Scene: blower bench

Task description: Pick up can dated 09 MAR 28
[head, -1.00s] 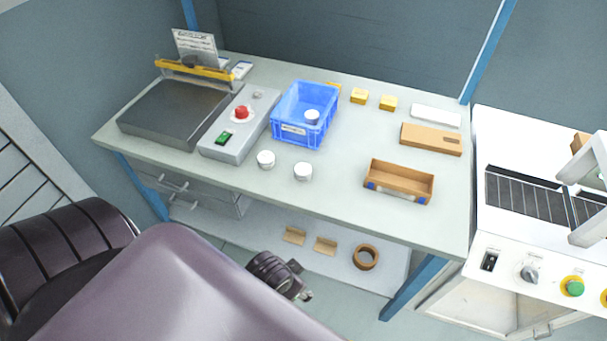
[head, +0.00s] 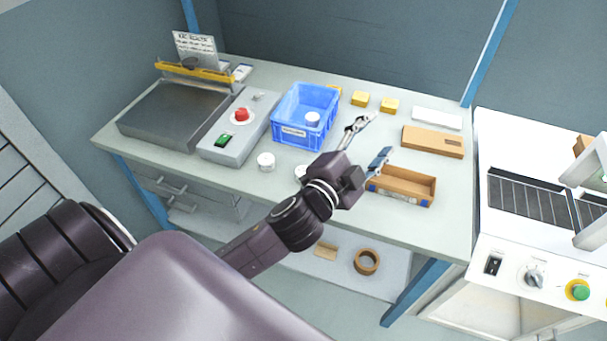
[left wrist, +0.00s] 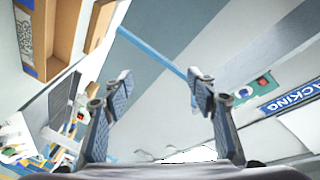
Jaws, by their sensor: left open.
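Three white cans show in the head view. A third can (head: 312,119) is inside the blue crate (head: 290,143). I cannot read a date on any of them. My left gripper (head: 378,136) is open and empty above the bench, right of the crate and behind the open cardboard box. In the left wrist view its fingers (left wrist: 158,88) are spread with nothing between them. My right gripper is not in view.
An open cardboard box (head: 403,188) and a flat brown carton (head: 433,141) lie on the right of the bench (head: 240,184). Yellow blocks (head: 360,99) stand at the back. A control box (head: 226,140) and a sealer (head: 172,110) fill the left. A conveyor machine (head: 525,200) stands at right.

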